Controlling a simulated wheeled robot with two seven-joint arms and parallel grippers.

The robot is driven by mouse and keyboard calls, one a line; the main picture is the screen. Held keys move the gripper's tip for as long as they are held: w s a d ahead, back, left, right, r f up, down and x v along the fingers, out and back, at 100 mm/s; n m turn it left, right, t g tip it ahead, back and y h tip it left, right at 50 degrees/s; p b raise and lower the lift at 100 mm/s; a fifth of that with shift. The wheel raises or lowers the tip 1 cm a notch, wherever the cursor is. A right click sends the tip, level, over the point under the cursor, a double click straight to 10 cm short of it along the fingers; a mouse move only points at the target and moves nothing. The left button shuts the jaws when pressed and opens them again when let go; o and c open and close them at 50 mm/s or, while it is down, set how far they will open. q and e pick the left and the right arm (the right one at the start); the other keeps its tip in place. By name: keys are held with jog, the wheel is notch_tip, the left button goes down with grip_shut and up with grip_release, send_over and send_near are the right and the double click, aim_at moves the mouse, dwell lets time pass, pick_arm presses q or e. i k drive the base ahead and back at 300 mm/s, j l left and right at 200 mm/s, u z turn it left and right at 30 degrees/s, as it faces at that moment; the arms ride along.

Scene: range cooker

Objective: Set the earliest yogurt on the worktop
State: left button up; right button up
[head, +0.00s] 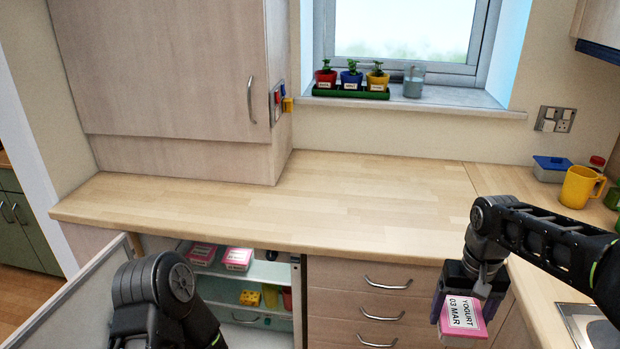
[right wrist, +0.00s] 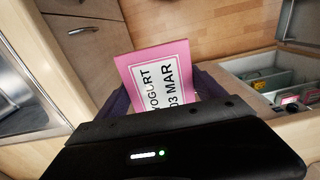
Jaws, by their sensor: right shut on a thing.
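A pink yogurt pot (head: 463,318) with a white label reading "YOGURT 03 MAR" is held in my right gripper (head: 470,290), in front of the drawers and below worktop height. In the right wrist view the same yogurt (right wrist: 163,80) sits between the jaws. Other pink-and-white yogurts (head: 237,258) stand on the upper shelf of the open fridge; their labels are too small to read. The wooden worktop (head: 300,205) is bare along its middle. My left arm shows at the lower left, but its gripper is out of view.
The fridge door (head: 75,305) stands open at the left, with a yellow cheese-like block (head: 250,297) and other food on a lower shelf. A yellow mug (head: 578,187) and blue-lidded box (head: 551,168) stand at the right. Potted plants (head: 350,78) line the windowsill.

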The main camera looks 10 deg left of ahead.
aim_at(378, 204)
jog(key=i+j+u, duration=0.3)
jog(key=i, duration=0.55)
jog(key=i+u, duration=0.35)
jog(key=i, duration=0.5)
